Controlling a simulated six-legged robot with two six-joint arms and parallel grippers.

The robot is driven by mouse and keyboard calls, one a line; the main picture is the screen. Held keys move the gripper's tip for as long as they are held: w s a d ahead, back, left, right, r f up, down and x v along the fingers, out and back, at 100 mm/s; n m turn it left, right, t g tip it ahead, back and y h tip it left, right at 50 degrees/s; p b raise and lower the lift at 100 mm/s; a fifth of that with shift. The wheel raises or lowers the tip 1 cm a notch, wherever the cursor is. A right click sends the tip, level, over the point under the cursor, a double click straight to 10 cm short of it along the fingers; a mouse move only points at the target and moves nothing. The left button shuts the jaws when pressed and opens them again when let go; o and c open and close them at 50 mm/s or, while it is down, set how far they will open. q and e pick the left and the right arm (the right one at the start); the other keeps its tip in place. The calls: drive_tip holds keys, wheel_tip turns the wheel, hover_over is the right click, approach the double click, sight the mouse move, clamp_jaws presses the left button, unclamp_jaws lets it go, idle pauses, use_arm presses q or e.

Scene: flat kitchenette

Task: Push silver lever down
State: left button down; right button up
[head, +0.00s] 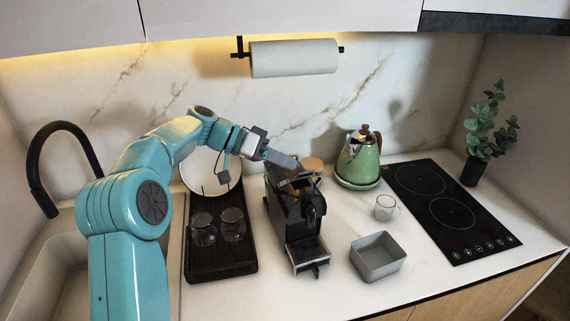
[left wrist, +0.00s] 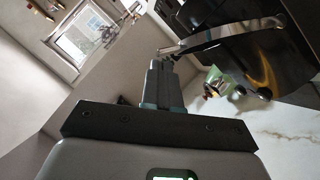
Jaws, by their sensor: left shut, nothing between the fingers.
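The black coffee machine (head: 297,218) stands on the counter in the middle of the head view. Its silver lever shows in the left wrist view (left wrist: 228,36) as a curved bar across the dark machine top. In the head view the lever is hard to make out behind my gripper. My left gripper (head: 291,163) reaches in from the left above the machine's top. Its fingers (left wrist: 163,75) are shut and empty, with the tips close to the lever's end. I cannot tell whether they touch it. My right gripper is not in view.
Left of the machine is a black tray (head: 222,268) with two glasses and a plate. To the right are a green kettle (head: 360,160), a glass cup (head: 385,207), a grey bin (head: 378,263) and a black cooktop (head: 445,207). Counter right of the machine is partly clear.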

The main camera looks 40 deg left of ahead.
use_arm(q)
drive_tip(key=shift+f, duration=0.35)
drive_tip(key=shift+w+d+f, duration=0.15)
drive_tip(key=shift+w+d, duration=0.1)
drive_tip(key=shift+d, duration=0.2)
drive_tip(key=shift+s, duration=0.1)
drive_tip(key=shift+a+f+b, duration=0.1)
drive_tip(key=shift+f+b, duration=0.15)
drive_tip(key=shift+b, duration=0.15)
drive_tip(key=s+d+f+m+t+y+b, duration=0.1)
drive_tip(key=d+f+m+y+b, duration=0.1)
drive_tip(key=b, duration=0.7)
drive_tip(key=s+d+f+m+t+y+b, duration=0.1)
drive_tip(key=s+d+f+m+b, duration=0.1)
drive_tip(key=b, duration=0.7)
drive_tip(key=s+d+f+m+t+y+b, duration=0.1)
drive_tip(key=f+b, duration=0.3)
drive_tip(key=b, duration=0.6)
drive_tip(key=shift+s+d+m+y, duration=0.25)
drive_tip(key=shift+d+m+y, duration=0.15)
drive_tip(key=shift+d+y, duration=0.35)
drive_tip(key=shift+s+f+m+t+y+b, duration=0.1)
drive_tip(key=shift+m+t+y+b, duration=0.3)
drive_tip(key=shift+b, duration=0.4)
